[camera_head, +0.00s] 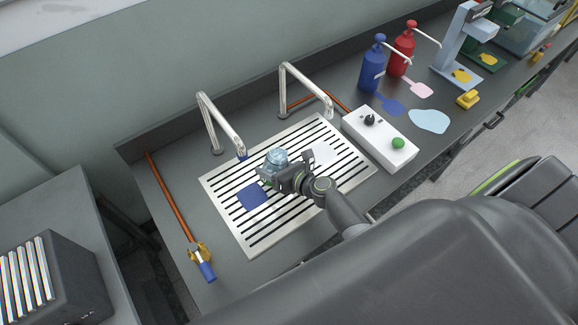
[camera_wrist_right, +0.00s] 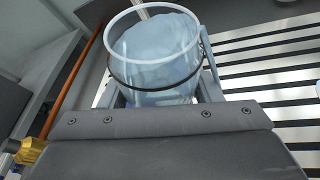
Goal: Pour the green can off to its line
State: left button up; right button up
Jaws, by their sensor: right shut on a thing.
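My right gripper (camera_head: 283,170) is shut on a clear round vessel (camera_head: 276,157) over the slotted drain tray (camera_head: 213,185). In the right wrist view the vessel (camera_wrist_right: 153,50) has a pale rim, a dark ring around its wall, and a pale blue mass inside. It shows no clear green, so I cannot tell whether it is the green can. It seems close to upright, though I cannot tell its exact tilt or whether it touches the tray. A blue patch (camera_head: 252,196) and a white patch (camera_head: 322,155) lie on the tray. My left gripper is out of view.
Two bent metal spouts (camera_head: 222,125) (camera_head: 308,88) stand behind the tray. A white control box (camera_head: 381,140) with a green button is to its right. A blue bottle (camera_head: 372,68) and a red bottle (camera_head: 402,50) stand farther back. An orange hose (camera_head: 172,195) runs along the left.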

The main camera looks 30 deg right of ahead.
jog(key=shift+r, duration=0.15)
dwell(0.4)
jog(key=shift+d+f+n+h+p, duration=0.3)
jog(key=shift+n+h+p, duration=0.15)
jog(key=shift+n, duration=0.1)
jog(key=shift+d+f+n+h+p, duration=0.2)
jog(key=shift+d+n+h+p, duration=0.05)
jog(key=shift+n+h+p, duration=0.25)
jog(key=shift+w+d+f+n, duration=0.1)
jog(key=shift+d+f+n, duration=0.05)
jog(key=shift+f+n, duration=0.1)
